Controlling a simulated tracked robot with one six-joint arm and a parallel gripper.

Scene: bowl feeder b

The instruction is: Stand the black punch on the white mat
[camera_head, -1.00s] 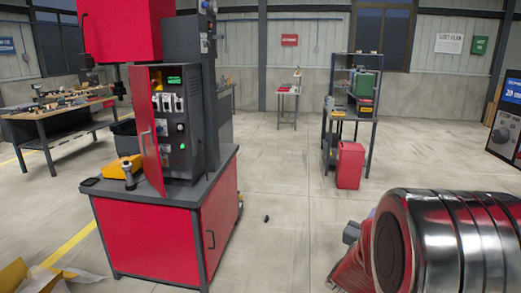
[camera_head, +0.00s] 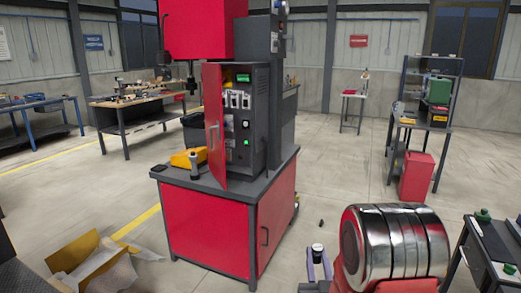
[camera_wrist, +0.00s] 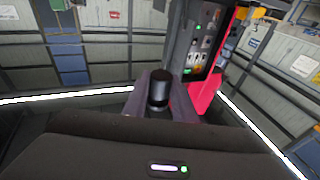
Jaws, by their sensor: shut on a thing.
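My gripper (camera_head: 318,268) is low in the head view, just left of the shiny steel rolls of my arm. A flat white patch (camera_head: 508,272), which may be the white mat, lies on a dark table at the right edge, partly cut off. The punch is well left of it.
The dark table (camera_head: 486,236) at right also bears a green-topped item (camera_head: 482,215). A red machine cabinet (camera_head: 212,225) with an open door stands at centre left. An open cardboard box (camera_head: 92,258) lies at lower left. A red bin (camera_head: 417,176) stands behind the arm.

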